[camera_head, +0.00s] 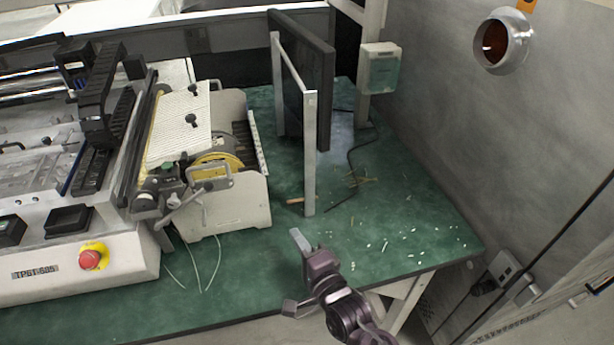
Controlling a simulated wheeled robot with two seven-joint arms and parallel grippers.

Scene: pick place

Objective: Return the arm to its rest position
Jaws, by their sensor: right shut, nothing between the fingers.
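My right arm comes in from the bottom, right of the middle. Its dark purple-grey gripper (308,270) is over the front edge of the green-topped table (240,285). The right gripper is shut and empty, with no object held. My left gripper and left arm are not in view.
A machine with a red emergency button (91,257) fills the left. Its feeder unit (235,205) sits mid-table. An upright frame (309,150) stands behind the gripper. Small white scraps (410,255) lie on the right of the table. A grey wall (500,120) bounds the right.

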